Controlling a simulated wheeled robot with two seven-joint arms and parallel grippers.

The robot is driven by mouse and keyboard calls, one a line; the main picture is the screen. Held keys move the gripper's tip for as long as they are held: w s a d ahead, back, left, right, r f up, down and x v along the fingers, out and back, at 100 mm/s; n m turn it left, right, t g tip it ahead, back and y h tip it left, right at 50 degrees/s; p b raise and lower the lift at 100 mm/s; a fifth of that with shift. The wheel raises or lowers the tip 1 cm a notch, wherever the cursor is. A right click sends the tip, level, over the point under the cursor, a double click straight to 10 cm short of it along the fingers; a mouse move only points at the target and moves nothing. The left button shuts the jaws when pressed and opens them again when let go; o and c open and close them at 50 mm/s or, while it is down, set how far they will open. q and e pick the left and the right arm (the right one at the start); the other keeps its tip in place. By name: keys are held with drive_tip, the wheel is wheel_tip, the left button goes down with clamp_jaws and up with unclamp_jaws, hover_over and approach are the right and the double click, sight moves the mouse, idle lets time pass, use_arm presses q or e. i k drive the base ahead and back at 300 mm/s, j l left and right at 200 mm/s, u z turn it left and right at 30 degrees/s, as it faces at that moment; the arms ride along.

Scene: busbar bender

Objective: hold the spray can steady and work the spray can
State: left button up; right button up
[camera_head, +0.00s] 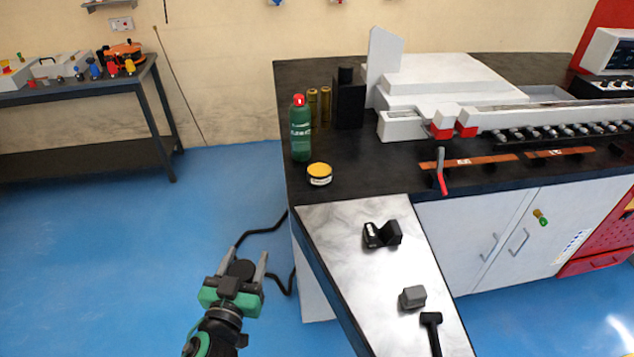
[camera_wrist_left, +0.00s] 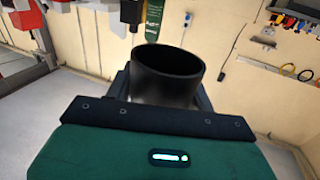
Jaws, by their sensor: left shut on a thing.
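The green spray can (camera_head: 300,135) with a red cap stands upright on the black bench top near its left edge. The cylinder shows small and dark between the fingers in the head view. My right gripper is not in view.
A yellow-lidded tin (camera_head: 319,174) stands just in front of the can. Brass cylinders (camera_head: 325,106) and a black block (camera_head: 349,105) stand close behind it. A pale side table (camera_head: 345,280) holds black and grey parts. Blue floor is open at left.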

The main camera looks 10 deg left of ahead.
sight(300, 116)
drive_tip(key=i+j, duration=0.1)
drive_tip(key=j, duration=0.3)
drive_tip(key=i+j, duration=0.15)
drive_tip(key=j, duration=0.25)
drive_tip(key=i+j, duration=0.1)
drive_tip(key=j, duration=0.3)
drive_tip(key=i+j, duration=0.1)
drive_tip(key=j, duration=0.3)
drive_tip(key=i+j, duration=0.15)
drive_tip(key=j, duration=0.25)
drive_tip(key=i+j+z, duration=0.1)
drive_tip(key=j+z, duration=0.3)
drive_tip(key=j, duration=0.3)
drive_tip(key=j+z, duration=0.45)
drive_tip(key=j, duration=0.3)
